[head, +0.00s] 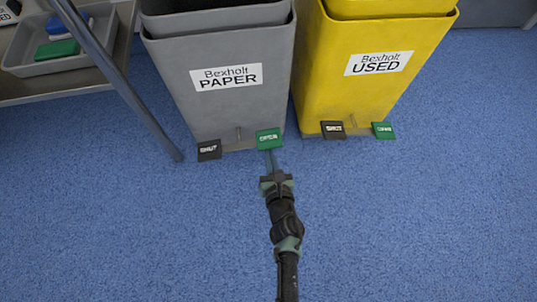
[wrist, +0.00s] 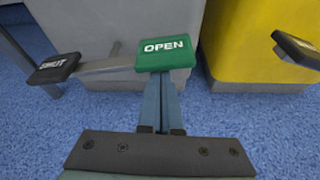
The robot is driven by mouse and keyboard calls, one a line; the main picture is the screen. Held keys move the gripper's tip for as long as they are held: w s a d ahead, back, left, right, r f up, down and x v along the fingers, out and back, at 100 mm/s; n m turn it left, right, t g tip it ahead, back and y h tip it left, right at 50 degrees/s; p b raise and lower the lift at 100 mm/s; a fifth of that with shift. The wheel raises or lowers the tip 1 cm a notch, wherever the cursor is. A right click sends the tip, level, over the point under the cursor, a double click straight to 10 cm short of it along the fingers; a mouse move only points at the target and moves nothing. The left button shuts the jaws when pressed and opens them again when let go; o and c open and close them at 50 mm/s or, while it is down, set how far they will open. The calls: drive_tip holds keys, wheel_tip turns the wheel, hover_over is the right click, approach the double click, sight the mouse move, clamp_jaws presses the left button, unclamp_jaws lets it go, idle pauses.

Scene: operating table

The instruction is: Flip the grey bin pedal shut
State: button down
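The grey bin (head: 222,103), labelled PAPER, stands on the blue floor. Its rocker pedal has a dark SHUT plate (head: 209,150) at the left and a green OPEN plate (head: 269,139) at the right, joined by a grey bar (wrist: 105,66). The OPEN end looks higher than the SHUT end. My gripper (head: 272,160) reaches to the OPEN plate; its blue fingers lie close together in the wrist view (wrist: 161,85). Their tips are hidden at the OPEN plate's near edge, so I cannot tell whether they touch it. Nothing shows between the fingers.
A yellow bin (head: 370,85), labelled USED, stands close at the right, with its own SHUT plate (head: 333,130) and OPEN plate (head: 383,130). A metal trolley leg (head: 125,88) comes down left of the SHUT plate. The floor in front is clear.

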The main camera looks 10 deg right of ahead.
drive_tip(key=shift+w+r, duration=0.15)
drive_tip(key=shift+r, duration=0.45)
drive_tip(key=shift+a+r, duration=0.1)
wheel_tip(320, 180, down, 5)
drive_tip(key=b, duration=0.4)
drive_tip(key=p+v, duration=0.2)
drive_tip(key=v, duration=0.8)
drive_tip(key=shift+s+r, duration=0.2)
